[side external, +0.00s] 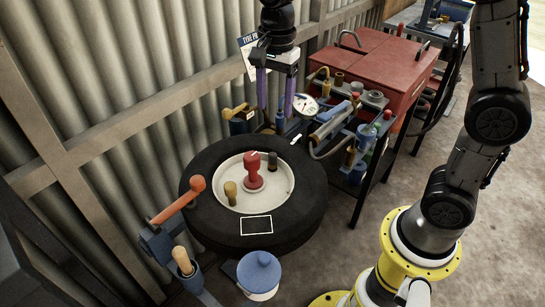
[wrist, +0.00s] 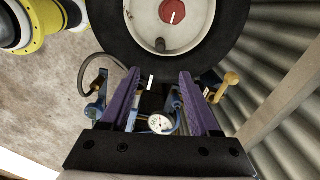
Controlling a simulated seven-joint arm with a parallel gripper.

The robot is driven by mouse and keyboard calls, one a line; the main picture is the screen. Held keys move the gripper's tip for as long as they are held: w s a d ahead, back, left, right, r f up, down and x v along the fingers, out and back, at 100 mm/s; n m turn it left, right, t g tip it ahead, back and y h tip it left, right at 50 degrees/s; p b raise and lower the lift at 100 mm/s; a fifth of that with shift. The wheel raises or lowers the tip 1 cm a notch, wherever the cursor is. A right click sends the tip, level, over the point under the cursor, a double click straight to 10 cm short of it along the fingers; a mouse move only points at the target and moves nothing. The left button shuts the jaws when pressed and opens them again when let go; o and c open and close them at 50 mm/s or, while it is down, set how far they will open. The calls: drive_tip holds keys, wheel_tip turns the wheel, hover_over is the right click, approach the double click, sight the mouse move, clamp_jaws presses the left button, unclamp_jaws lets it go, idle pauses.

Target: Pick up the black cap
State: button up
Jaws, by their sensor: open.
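A small dark cylinder (side external: 272,161), which looks like the black cap, stands on the pale hub disc (side external: 285,190) of a tyre lying flat, near the hub's back edge. In the wrist view it shows as a small dark round spot (wrist: 160,45) near the hub's rim, ahead of the fingertips. My gripper (side external: 275,110) has two purple fingers and hangs above the back of the tyre, higher than the cap and apart from it. In the wrist view my gripper (wrist: 159,74) is open, with nothing held between the fingers.
A red knobbed piece (side external: 253,172) stands at the hub's middle, with a brass piece (side external: 230,192) at its left front. The black tyre (side external: 300,225) surrounds them. A red cart (side external: 385,60) with tools and a gauge (side external: 305,105) stands right of my gripper; a corrugated wall (side external: 100,90) is behind.

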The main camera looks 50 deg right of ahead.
hover_over(273, 154)
drive_tip(key=f, duration=0.8)
drive_tip(key=shift+s+f, duration=0.2)
drive_tip(key=shift+f, duration=0.2)
drive_tip(key=shift+w+f, duration=0.15)
drive_tip(key=shift+f, duration=1.35)
drive_tip(key=shift+w+f, duration=0.1)
drive_tip(key=shift+f, duration=1.35)
clamp_jaws()
